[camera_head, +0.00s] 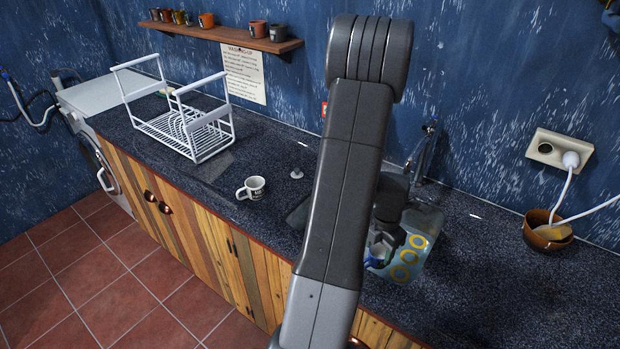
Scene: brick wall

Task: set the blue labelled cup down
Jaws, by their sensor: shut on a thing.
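My gripper (392,232) is to the right of my arm, over the sink area, partly hidden by the arm. It is shut on a small bluish cup (377,250), of which only part shows; its label cannot be read. The cup is in front of a light blue surface with yellow rings (407,256) in the sink area. I cannot tell whether the cup touches anything below it.
A white mug with dark lettering (253,188) stands on the dark speckled counter (300,163). A white dish rack (160,130) is at the left. A brown bowl (546,232) stands at the right under a socket. Clear counter lies right of the sink.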

